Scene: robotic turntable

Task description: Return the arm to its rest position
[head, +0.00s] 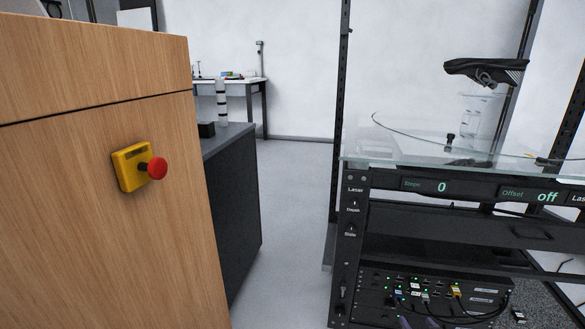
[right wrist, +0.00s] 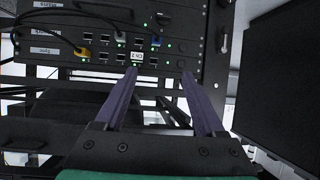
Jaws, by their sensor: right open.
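My right gripper (right wrist: 160,75) shows in the right wrist view, its two dark purple fingers apart with nothing between them. It points toward the rack's networking unit (right wrist: 135,45), which has several plugged cables and green lights. I cannot tell whether the fingertips touch anything. My left gripper is not in view.
A black rack (head: 347,245) with a glass top (head: 400,150) stands at the right in the head view; a dark shoe (head: 487,70) shows above it. A wooden cabinet (head: 75,230) with a red button (head: 157,168) fills the left. Clear floor (head: 290,210) lies between.

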